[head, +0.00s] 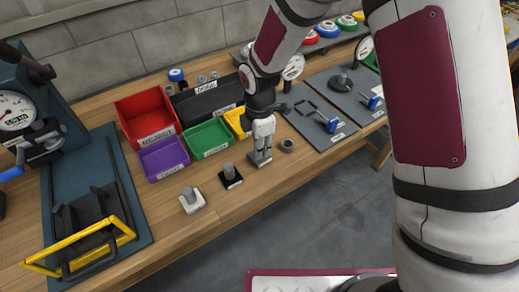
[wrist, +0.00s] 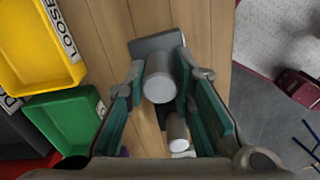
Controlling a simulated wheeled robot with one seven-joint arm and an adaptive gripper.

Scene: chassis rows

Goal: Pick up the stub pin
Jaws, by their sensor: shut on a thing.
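The stub pin is a grey cylinder (wrist: 160,78) on a flat grey square base (wrist: 150,46). In the wrist view it stands between the two fingertips. My gripper (wrist: 168,77) is shut on it. In the head view my gripper (head: 262,146) points down near the table's front edge, with the grey base (head: 260,160) just under the fingers and the cylinder mostly hidden. I cannot tell whether the base touches the wood. Two similar pins stand to the left, one on a black base (head: 231,180) and one on a white base (head: 193,205).
Red (head: 146,116), purple (head: 164,158), green (head: 208,139) and yellow (head: 233,121) bins stand behind and left. Grey mats (head: 318,122) with tools lie further right.

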